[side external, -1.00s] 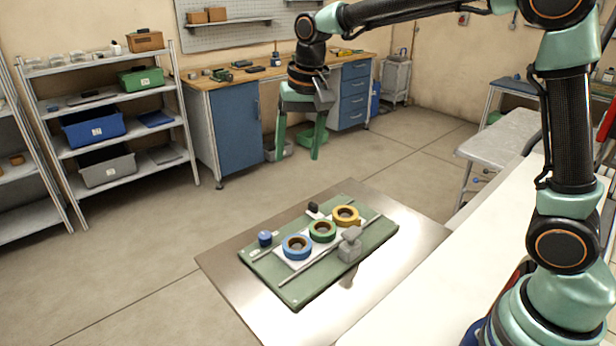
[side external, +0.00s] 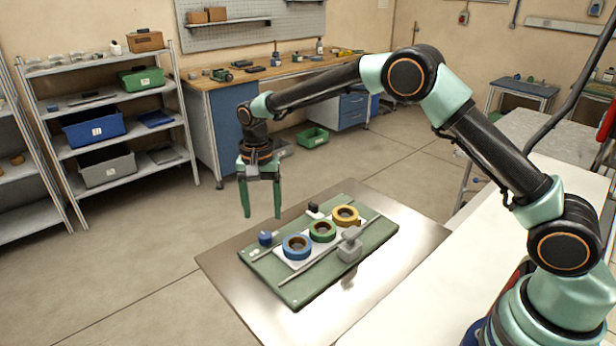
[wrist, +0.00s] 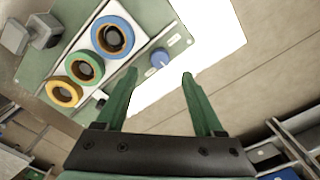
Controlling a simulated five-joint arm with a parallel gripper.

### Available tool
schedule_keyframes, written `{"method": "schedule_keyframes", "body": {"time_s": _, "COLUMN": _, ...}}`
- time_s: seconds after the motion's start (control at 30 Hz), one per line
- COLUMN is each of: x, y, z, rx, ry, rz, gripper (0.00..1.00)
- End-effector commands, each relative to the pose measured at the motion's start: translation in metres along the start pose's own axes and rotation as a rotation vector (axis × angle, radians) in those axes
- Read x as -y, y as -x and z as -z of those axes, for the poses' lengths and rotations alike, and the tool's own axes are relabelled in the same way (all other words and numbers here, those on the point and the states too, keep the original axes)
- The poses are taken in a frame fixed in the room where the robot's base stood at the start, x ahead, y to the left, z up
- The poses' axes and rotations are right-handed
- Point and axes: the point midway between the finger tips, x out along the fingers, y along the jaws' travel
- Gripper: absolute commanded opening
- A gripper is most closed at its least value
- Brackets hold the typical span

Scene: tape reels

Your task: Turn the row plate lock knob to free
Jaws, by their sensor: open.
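A blue knob (side external: 265,238) stands at the left end of the green board (side external: 292,293), on a small pale label strip. In the wrist view the knob (wrist: 159,58) has a pale line on it; the strip's marks are too small to read. A white row plate (side external: 283,262) carries a blue reel (side external: 296,246), a green reel (side external: 322,231) and a yellow reel (side external: 345,215). My gripper (side external: 261,215) is open and empty, pointing down, raised near the knob and apart from it. In the wrist view the knob shows between and beyond the fingertips (wrist: 160,75).
A grey block with a handle (side external: 349,246) stands at the board's front side, beside a long rail. A black-topped piece (side external: 313,208) stands at the back edge. The steel table (side external: 225,262) is bare around the board. Shelves and a workbench stand far behind.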

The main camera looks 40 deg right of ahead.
Motion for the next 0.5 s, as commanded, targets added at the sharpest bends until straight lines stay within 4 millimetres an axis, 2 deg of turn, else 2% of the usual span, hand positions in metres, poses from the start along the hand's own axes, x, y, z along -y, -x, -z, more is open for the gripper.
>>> {"method": "schedule_keyframes", "body": {"time_s": 0.03, "x": -0.001, "y": -0.012, "z": -0.001, "rx": 0.003, "ry": 0.0, "rz": -0.004, "gripper": 0.7}}
{"method": "schedule_keyframes", "body": {"time_s": 0.2, "x": -0.001, "y": -0.041, "z": 0.0, "rx": 0.002, "ry": 0.001, "rz": -0.003, "gripper": 0.7}}
{"method": "schedule_keyframes", "body": {"time_s": 0.33, "x": 0.0, "y": -0.056, "z": 0.0, "rx": 0.001, "ry": 0.001, "rz": -0.001, "gripper": 0.7}}
{"method": "schedule_keyframes", "body": {"time_s": 0.5, "x": 0.0, "y": -0.066, "z": 0.0, "rx": 0.0, "ry": 0.001, "rz": 0.0, "gripper": 0.7}}
